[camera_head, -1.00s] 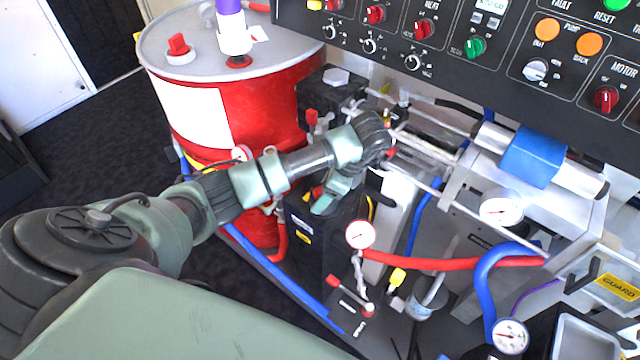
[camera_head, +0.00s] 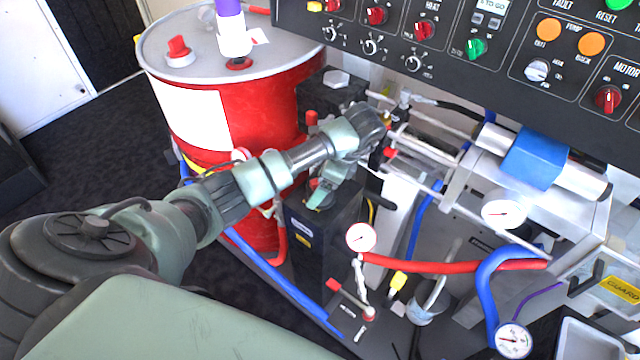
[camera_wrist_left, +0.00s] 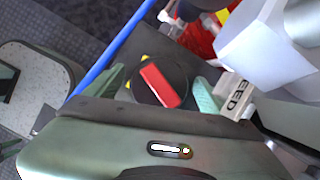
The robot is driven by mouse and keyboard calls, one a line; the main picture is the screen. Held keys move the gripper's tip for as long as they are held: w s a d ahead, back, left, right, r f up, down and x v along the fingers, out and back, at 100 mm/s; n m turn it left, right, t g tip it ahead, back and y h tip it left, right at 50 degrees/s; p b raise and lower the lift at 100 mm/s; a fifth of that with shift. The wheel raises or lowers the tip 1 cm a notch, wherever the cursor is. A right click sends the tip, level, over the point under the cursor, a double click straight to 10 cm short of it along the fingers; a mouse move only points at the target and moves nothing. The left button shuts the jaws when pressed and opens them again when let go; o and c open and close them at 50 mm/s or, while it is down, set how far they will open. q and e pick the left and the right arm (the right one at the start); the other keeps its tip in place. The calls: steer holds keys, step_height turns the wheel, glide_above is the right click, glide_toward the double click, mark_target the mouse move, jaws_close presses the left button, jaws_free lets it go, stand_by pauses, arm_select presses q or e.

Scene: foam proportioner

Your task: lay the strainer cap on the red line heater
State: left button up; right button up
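A dark round cap with a red bar on top (camera_wrist_left: 160,85), which looks like the strainer cap, is between my left gripper's fingers in the left wrist view. My left gripper (camera_head: 322,192) is low over the top of a black box (camera_head: 318,238), which may be the line heater. In the wrist view, the left gripper's pale green fingers (camera_wrist_left: 160,82) stand apart on both sides of the cap, with narrow gaps visible. Whether the cap touches the box is hidden. In the head view the gripper and arm cover most of the cap. The right gripper is not in view.
A red drum (camera_head: 250,105) stands behind my left arm. A second black box with a grey hexagonal cap (camera_head: 337,79) is behind the wrist. A gauge (camera_head: 361,237), red hose (camera_head: 450,266) and blue hose (camera_head: 488,290) lie to the right. A control panel (camera_head: 480,50) overhangs the back.

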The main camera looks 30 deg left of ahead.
arm_select(q)
steer(key=shift+r, duration=0.1)
steer(key=p+v, duration=0.5)
steer(key=v, duration=0.7)
steer(key=shift+a, duration=0.1)
